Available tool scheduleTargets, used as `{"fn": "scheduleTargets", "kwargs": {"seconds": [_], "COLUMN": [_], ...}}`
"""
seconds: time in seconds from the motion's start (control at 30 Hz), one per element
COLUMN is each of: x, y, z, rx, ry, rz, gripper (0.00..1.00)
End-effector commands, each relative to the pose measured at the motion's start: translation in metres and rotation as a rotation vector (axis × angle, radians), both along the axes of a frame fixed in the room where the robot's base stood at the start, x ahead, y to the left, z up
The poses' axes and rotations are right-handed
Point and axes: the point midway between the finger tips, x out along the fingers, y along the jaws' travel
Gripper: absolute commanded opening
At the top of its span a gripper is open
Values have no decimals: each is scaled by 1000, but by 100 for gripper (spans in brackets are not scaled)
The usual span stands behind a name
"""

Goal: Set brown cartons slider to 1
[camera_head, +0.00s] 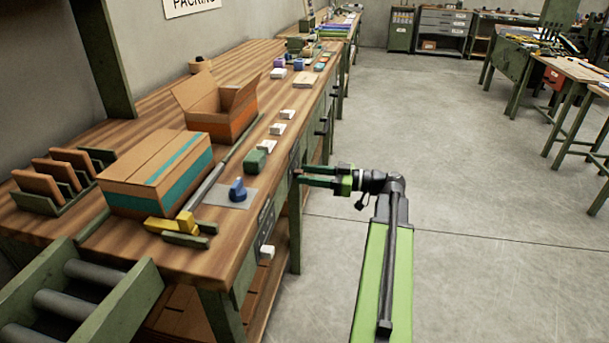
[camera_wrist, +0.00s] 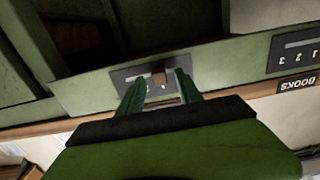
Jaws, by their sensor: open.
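The brown slider knob (camera_wrist: 158,70) sticks out of a small grey plate (camera_wrist: 122,76) on the green bench front in the wrist view. My gripper (camera_wrist: 159,82) is open, with one finger on each side of the knob and some gap visible. Pale marks on the plate between the fingers are too small to read, so I cannot tell the knob's setting. In the head view my gripper (camera_head: 304,176) is at the front side of the packing bench (camera_head: 240,232), pointing left at it. The plate's name label is not visible.
Another slider plate (camera_wrist: 296,50) with digits and an upside-down BOOKS label (camera_wrist: 297,84) is to the right in the wrist view. An orange-striped open carton (camera_head: 222,125) and a teal-striped carton (camera_head: 158,172) stand on the bench. The floor (camera_head: 460,180) to the right is clear.

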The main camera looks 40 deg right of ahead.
Motion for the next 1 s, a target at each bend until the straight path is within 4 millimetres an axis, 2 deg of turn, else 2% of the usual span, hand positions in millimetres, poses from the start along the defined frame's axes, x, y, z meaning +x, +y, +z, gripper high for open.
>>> {"fn": "scheduleTargets", "kwargs": {"seconds": [0.3, 0.5, 0.7, 1.0], "x": [-64, -101, -119, -122], "y": [-59, -91, -107, -108], "z": [0, 0, 0, 0], "rx": [0, 0, 0, 0], "ry": [0, 0, 0, 0], "rz": [-6, -3, -2, -1], "gripper": [42, 42, 42, 42]}}
